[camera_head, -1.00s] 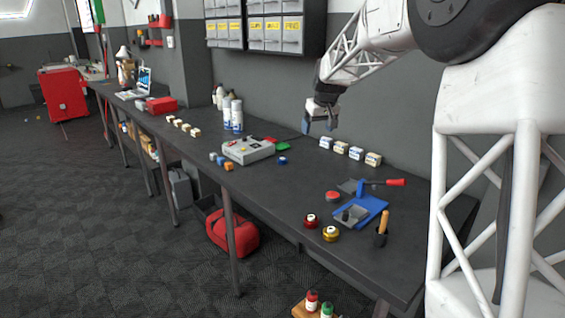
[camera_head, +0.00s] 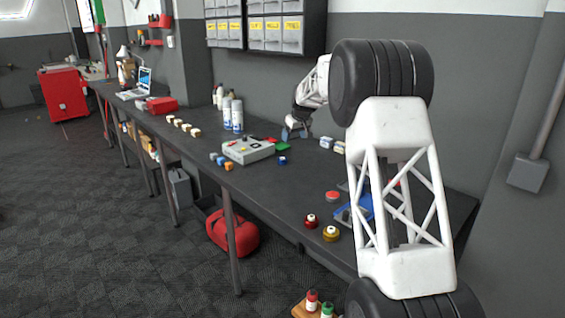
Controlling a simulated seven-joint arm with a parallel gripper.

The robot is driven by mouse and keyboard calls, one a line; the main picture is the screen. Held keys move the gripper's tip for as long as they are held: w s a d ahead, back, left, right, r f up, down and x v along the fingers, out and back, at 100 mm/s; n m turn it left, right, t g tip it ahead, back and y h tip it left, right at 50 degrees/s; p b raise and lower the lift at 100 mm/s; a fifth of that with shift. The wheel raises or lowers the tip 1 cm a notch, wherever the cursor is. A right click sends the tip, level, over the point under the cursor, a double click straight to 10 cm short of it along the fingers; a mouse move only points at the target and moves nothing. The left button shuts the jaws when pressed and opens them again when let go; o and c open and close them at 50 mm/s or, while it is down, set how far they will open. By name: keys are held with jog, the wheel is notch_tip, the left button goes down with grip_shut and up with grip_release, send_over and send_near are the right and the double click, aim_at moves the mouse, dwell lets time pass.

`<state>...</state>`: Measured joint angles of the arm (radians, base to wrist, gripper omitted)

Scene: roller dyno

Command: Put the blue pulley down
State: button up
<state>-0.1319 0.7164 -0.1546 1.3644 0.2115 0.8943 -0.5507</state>
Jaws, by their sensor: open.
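The blue pulley (camera_head: 282,160) is a small blue disc with a pale centre. It rests flat on the dark workbench (camera_head: 262,192), just right of the grey control box. My gripper (camera_head: 294,134) is open, at the back of the bench. In the picture it is above the pulley and slightly right of it, clearly apart from it. I see nothing between the fingers, though they are small in this view.
The grey control box (camera_head: 248,150) and a green piece (camera_head: 283,146) lie close to the blue pulley. White-and-blue boxes (camera_head: 326,143) stand at the back. My arm partly covers the blue fixture (camera_head: 366,206). Bare bench lies in front of the pulley.

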jog(key=n, duration=0.1)
send_near(282, 158)
jog(key=shift+w+f, duration=0.35)
jog(key=shift+f, duration=0.2)
jog(key=shift+x, duration=1.3)
jog(key=shift+a+f, duration=0.1)
jog(key=shift+x, duration=2.5)
jog(key=shift+a, duration=0.1)
jog(key=c, duration=1.1)
